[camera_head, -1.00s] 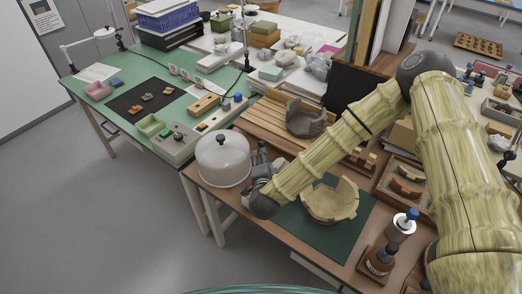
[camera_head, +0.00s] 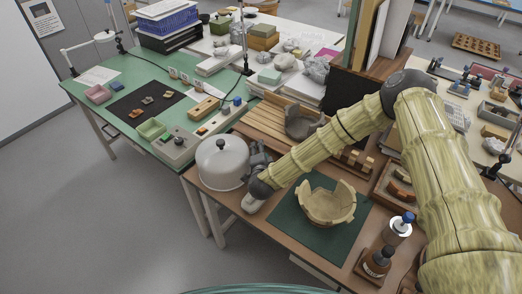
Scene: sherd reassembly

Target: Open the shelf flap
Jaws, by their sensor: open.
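A wooden shelf unit (camera_head: 388,66) with upright folders stands at the back, right of centre. A dark upright panel (camera_head: 350,92) is on its front side; it may be the flap, but I cannot tell whether it is open or shut. My arm crosses in front of the lower right of this area. My gripper (camera_head: 261,153) is open, small and dark, beside the domed cover on the near table and well left of the shelf. Its fingertips are hard to make out. I see nothing held in it.
A pale domed cover (camera_head: 222,163) stands close to my gripper. A broken bowl (camera_head: 327,204) sits on a green mat (camera_head: 291,228). A dark sherd vessel (camera_head: 300,124) stands on a slatted wooden rack (camera_head: 268,122). Bottles (camera_head: 376,262) stand at the front right.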

